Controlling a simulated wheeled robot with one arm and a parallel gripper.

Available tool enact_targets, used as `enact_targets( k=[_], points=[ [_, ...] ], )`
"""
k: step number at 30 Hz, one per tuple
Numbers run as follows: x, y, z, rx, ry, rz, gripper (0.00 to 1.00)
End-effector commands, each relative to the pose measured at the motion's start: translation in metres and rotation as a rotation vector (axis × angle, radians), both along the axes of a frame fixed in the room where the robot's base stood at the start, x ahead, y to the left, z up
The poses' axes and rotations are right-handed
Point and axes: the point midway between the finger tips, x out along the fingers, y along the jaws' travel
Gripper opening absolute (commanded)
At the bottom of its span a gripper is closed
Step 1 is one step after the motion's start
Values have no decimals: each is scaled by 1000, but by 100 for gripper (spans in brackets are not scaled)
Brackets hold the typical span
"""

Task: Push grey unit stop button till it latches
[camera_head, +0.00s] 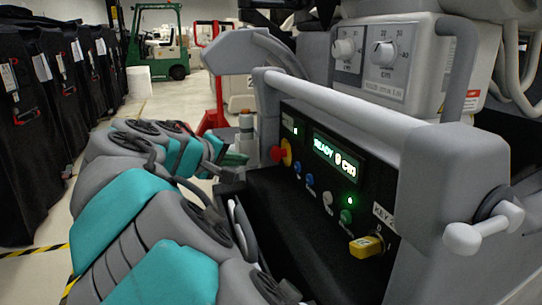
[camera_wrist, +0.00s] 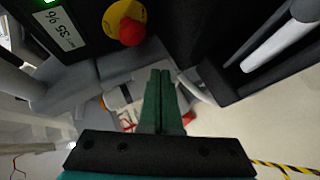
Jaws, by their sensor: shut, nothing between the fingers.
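The stop button is a red mushroom head (camera_head: 277,154) on a yellow collar at the far left end of the grey unit's black control panel (camera_head: 330,215). In the wrist view the red button (camera_wrist: 131,32) and its yellow disc show at the top, a little left of centre. My gripper (camera_wrist: 160,73) has its two dark green fingers shut together, with nothing between them. In the wrist picture the fingertips lie below and slightly right of the button, apart from it.
The panel also has blue, white and green buttons, a lit display (camera_head: 336,157) and a yellow key switch (camera_head: 366,246). A grey rail (camera_head: 340,100) runs above it. Black covered carts (camera_head: 25,130) stand left; a green forklift (camera_head: 160,45) is behind.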

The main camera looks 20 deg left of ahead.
Motion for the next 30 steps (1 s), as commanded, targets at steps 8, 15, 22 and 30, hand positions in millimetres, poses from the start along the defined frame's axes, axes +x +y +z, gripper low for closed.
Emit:
enact_targets(
  k=[8,15,22,30],
  points=[
    [20,-25,1,0,-2,-1,0],
    [24,-29,1,-1,-1,-1,0],
    [24,-29,1,0,-1,0,0],
    [24,-29,0,0,-1,0,0]
  ],
)
